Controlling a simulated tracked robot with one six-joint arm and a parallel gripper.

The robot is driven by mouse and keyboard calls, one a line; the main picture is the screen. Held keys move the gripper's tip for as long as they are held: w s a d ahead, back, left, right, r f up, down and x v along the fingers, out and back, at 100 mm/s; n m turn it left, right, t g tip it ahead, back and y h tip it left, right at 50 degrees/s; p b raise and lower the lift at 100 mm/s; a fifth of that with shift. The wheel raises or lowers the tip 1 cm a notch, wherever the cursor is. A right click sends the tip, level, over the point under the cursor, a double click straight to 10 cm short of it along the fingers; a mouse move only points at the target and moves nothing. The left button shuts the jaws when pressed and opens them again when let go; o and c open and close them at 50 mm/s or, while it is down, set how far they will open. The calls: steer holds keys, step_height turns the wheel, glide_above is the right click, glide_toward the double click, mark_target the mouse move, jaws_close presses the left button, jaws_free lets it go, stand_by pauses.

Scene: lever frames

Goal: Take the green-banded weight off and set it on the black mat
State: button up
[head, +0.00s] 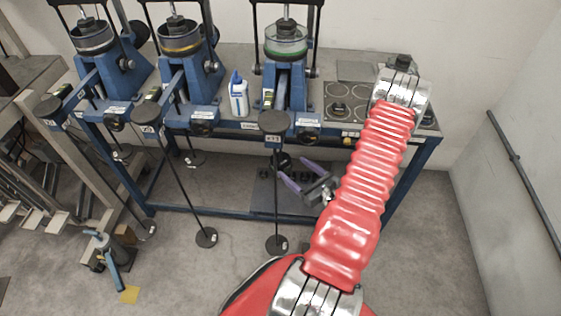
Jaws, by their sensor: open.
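A green band (285,48) shows around the round cell of the right-hand blue lever frame, with dark parts on top. I cannot make out a separate green-banded weight on the hangers. The right hanger (277,190) hangs in front of that frame, with a dark disc (277,244) at its foot. A dark mat-like sheet (264,197) lies low under the bench, with dark round pieces on it, partly hidden by my arm and gripper. My gripper (289,168), with purple fingers, is open and empty, right of the right hanger's rod.
Two more blue lever frames (95,70) (185,75) stand left on the bench, with their own hangers (175,180). A white bottle (238,97) stands between frames. A panel with circles (345,92) lies right. A blue tool (108,258) stands on the floor.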

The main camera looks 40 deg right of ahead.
mark_target(282, 161)
steer(key=shift+w+d+f, duration=0.15)
steer(key=shift+w+f, duration=0.6)
steer(key=shift+w, duration=0.25)
steer(key=shift+w+d+f, duration=0.1)
steer(key=shift+w+f, duration=0.65)
steer(key=shift+w, duration=0.25)
steer(key=shift+w+d+f, duration=0.1)
steer(key=shift+w+f, duration=0.1)
steer(key=shift+w, duration=0.6)
steer(key=shift+w+d+f, duration=0.1)
steer(key=shift+w+f, duration=0.1)
steer(key=shift+w, duration=0.55)
steer(key=shift+w+d+f, duration=0.1)
steer(key=shift+w+f, duration=0.1)
steer(key=shift+w, duration=0.6)
steer(key=c, duration=1.4)
steer(key=shift+c, duration=0.2)
steer(key=shift+r, duration=0.5)
steer(key=shift+s, duration=0.35)
